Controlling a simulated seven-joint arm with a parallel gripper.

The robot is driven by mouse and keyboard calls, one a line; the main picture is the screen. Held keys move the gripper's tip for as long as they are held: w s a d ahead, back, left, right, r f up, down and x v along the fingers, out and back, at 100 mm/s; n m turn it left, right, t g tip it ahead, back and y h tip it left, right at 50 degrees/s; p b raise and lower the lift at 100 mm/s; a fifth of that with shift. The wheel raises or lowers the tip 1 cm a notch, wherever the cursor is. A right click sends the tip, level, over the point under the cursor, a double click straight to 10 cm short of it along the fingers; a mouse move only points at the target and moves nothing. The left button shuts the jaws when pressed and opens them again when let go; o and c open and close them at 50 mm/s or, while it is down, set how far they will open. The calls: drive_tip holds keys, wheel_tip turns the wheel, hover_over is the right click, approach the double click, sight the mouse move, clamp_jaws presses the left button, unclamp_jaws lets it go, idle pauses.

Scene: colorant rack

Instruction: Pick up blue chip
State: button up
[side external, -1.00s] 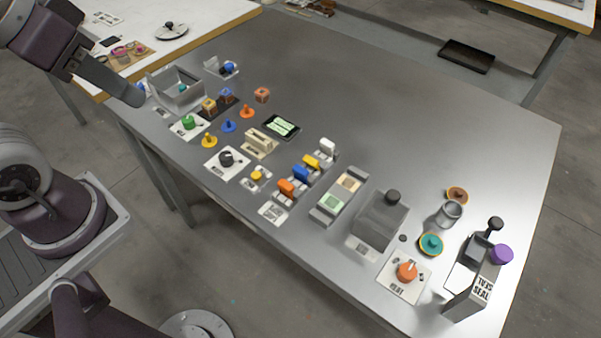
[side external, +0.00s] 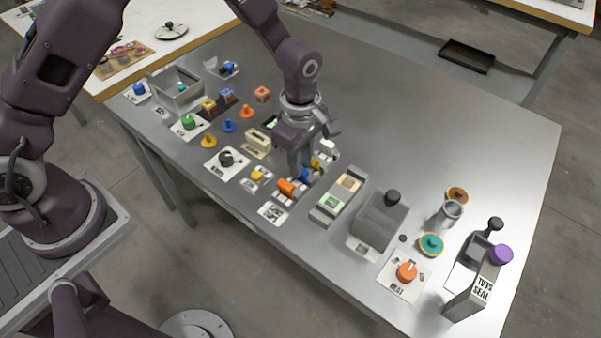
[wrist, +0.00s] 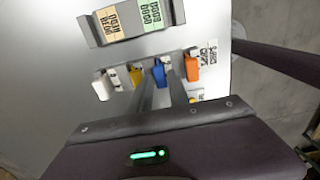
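The blue chip (side external: 304,175) stands in the rack of coloured chips, between the yellow and orange ones. It also shows in the wrist view (wrist: 158,72). My gripper (side external: 301,168) is over the rack, pointing down. In the wrist view the two fingers of my gripper (wrist: 161,82) lie on either side of the blue chip, with a gap between them. The gripper looks open, and I cannot tell whether a finger touches the chip. In the side view the gripper partly hides the blue chip.
The orange chip (wrist: 193,68) and the yellow chip (wrist: 136,74) stand close on either side of the fingers. A white chip (wrist: 101,86) is beyond the yellow one. A tray with green and tan labelled blocks (side external: 360,183) stands right of the rack. The table's far middle is clear.

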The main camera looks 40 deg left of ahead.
wheel_tip(320, 180, down, 3)
drive_tip(key=shift+r, duration=0.1)
drive_tip(key=shift+c, duration=0.4)
clamp_jaws()
drive_tip(key=r, duration=0.6)
drive_tip(key=a+r, duration=0.1)
drive_tip(key=r, duration=0.2)
drive_tip(key=shift+w+r, duration=0.2)
drive_tip(key=shift+r, duration=0.2)
drive_tip(key=w+a, duration=0.2)
drive_tip(key=a, duration=1.2)
drive_tip(key=shift+w+a+r, duration=0.25)
drive_tip(key=shift+w, duration=0.05)
